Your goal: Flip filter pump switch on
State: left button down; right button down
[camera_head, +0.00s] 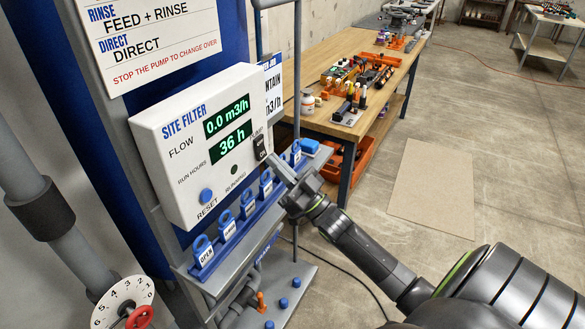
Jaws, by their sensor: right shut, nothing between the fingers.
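The white site filter panel (182,190) is left of centre, its display reading 0.0 m3/h and 36 h. The small dark pump switch (260,147) is at the panel's right edge, below a partly hidden label. Its on or off position is too small to tell. My right gripper (277,166) is shut and empty. Its fingertips are just below and right of the switch, very close in the picture; I cannot tell whether they touch it. A blue reset button (206,195) and a dark running lamp (234,169) are lower on the panel. My left gripper is out of view.
A blue rack (235,240) with several labelled blue tags runs below the panel. A grey pipe (75,250) and a numbered dial (122,303) with a red knob are at the lower left. A wooden workbench (335,125) with tools stands behind.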

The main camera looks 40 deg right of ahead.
jog(key=shift+w+a, duration=0.1)
jog(key=shift+w, duration=0.2)
jog(key=shift+w+a+f+y+b, duration=0.1)
jog(key=shift+w+f+y+b, duration=0.25)
jog(key=shift+b, duration=0.75)
jog(key=shift+r+t, duration=0.2)
jog(key=shift+t, duration=0.1)
jog(key=shift+s, duration=0.1)
